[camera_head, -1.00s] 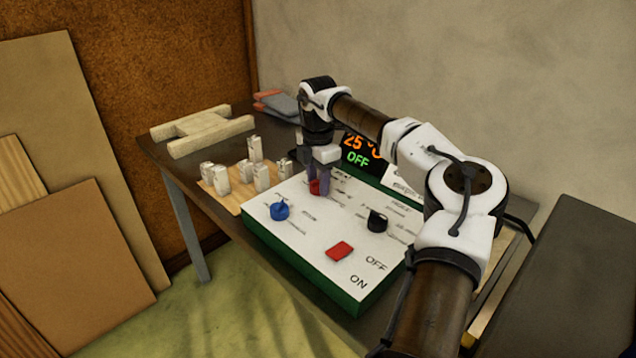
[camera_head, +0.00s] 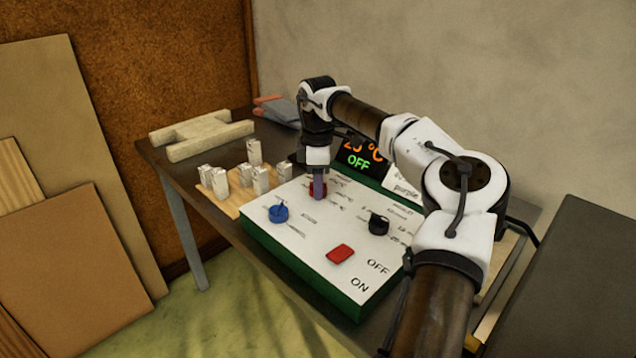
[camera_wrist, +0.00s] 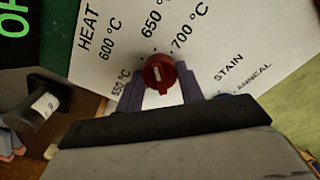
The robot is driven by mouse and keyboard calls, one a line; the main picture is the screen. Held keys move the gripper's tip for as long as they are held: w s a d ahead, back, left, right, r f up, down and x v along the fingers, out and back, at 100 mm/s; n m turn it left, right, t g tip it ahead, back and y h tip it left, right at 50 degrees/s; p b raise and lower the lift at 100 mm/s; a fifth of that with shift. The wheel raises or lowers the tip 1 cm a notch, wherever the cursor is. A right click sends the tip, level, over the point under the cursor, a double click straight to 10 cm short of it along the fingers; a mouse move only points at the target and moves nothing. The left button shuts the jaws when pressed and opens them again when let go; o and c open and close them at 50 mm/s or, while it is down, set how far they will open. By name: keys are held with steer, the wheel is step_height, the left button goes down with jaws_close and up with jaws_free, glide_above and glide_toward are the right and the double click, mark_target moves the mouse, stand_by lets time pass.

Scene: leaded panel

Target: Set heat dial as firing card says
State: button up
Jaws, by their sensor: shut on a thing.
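The red heat dial (camera_wrist: 159,74) sits between the two purple fingers of my gripper (camera_wrist: 160,82) in the wrist view. My gripper is shut on it. A short white mark shows on the dial's face, near the 650 °C side; its exact setting is hard to tell. Labels 550, 600, 650 and 700 °C run around the dial on the white control panel (camera_head: 290,235). In the head view my gripper (camera_head: 318,190) points down onto the dial, mostly hiding it. A white card (camera_head: 404,184) stands behind the panel; "purple" is readable, the rest is hidden by my arm or too small.
The panel also has a blue dial (camera_head: 279,213), a black dial (camera_head: 378,223) and a red switch (camera_head: 340,254) by OFF and ON. The display (camera_head: 360,156) reads OFF. Several pale blocks (camera_head: 254,152) stand on a wooden board left of the panel.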

steer(key=shift+r, duration=0.1)
steer(key=o, duration=1)
step_height(320, 180, up, 14)
steer(key=shift+b, duration=0.4)
steer(key=shift+f, duration=0.2)
